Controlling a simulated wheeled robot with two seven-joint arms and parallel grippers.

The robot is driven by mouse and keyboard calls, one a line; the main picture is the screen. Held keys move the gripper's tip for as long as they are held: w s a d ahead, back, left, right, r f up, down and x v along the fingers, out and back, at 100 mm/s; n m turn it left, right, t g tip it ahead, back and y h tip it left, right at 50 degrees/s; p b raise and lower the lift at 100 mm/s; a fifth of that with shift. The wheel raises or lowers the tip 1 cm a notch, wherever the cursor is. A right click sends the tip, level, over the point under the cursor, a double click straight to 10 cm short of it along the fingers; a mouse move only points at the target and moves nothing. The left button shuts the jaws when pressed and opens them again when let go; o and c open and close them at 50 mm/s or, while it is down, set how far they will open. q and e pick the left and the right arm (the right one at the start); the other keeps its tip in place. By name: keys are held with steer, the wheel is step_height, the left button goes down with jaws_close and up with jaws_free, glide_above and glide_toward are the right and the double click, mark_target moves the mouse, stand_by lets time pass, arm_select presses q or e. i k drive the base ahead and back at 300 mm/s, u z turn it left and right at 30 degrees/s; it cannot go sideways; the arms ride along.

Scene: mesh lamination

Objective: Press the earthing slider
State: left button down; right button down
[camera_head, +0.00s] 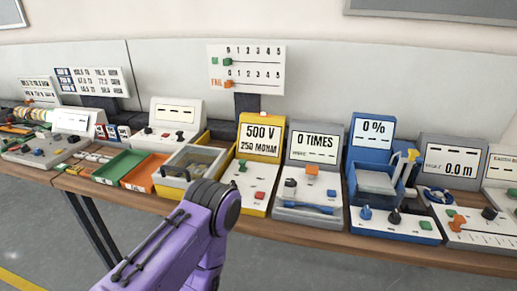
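At the right edge stands a pale unit (503,166) whose partly cut-off label seems to begin with "EARTH". Part of its lower panel shows beside it, and the rest is outside the picture. I cannot make out a slider on the visible part. One of my purple arms (212,205) rises from the bottom, bent at a joint in front of the table edge, well to the left of this unit. Neither gripper shows.
Blue "0 %" (373,131), grey "0 TIMES" (314,147) and yellow "500 V" (260,137) units crowd the wooden table. Floor in front is clear.

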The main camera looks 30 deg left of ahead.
mark_target(242, 163)
steer(key=k, duration=0.65)
steer(key=u, duration=0.75)
steer(key=i, duration=1)
steer(key=z, duration=0.2)
